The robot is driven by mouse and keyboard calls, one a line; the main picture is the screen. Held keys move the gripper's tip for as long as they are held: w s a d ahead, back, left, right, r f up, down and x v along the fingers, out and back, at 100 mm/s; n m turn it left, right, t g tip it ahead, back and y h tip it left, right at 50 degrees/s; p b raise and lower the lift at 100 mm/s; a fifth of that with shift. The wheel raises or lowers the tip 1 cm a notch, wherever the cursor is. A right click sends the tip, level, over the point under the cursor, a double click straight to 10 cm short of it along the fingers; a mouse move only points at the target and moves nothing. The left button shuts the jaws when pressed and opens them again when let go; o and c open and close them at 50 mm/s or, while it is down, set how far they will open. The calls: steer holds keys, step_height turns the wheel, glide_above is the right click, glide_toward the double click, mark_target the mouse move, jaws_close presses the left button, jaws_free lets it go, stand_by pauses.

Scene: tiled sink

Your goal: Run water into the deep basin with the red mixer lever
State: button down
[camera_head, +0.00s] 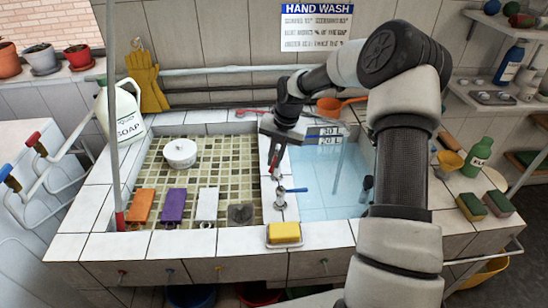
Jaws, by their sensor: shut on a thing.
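The deep basin (325,200) is the pale blue one on the right, with level marks reading 30 L and 20 L (326,136) on its back wall. A metal mixer (280,198) stands on the divider between the two basins, and a blue lever (297,190) points right from it. My gripper (274,164) reaches down over the divider from behind the mixer. It is shut on the red lever (275,157), which shows only as a small red part between the fingers. I cannot make out a water stream or the spout's outlet.
A yellow sponge (284,233) lies on the front rim. A soap jug (120,115) stands at left. My arm covers the basin's right side.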

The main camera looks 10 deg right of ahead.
stand_by(0.4)
steer(key=c, duration=1.8)
jaws_free()
steer(key=s+d+r, duration=0.1)
steer(key=d+r, duration=0.2)
steer(key=r, duration=1.4)
steer(key=shift+s, duration=0.25)
steer(key=shift+d, duration=0.1)
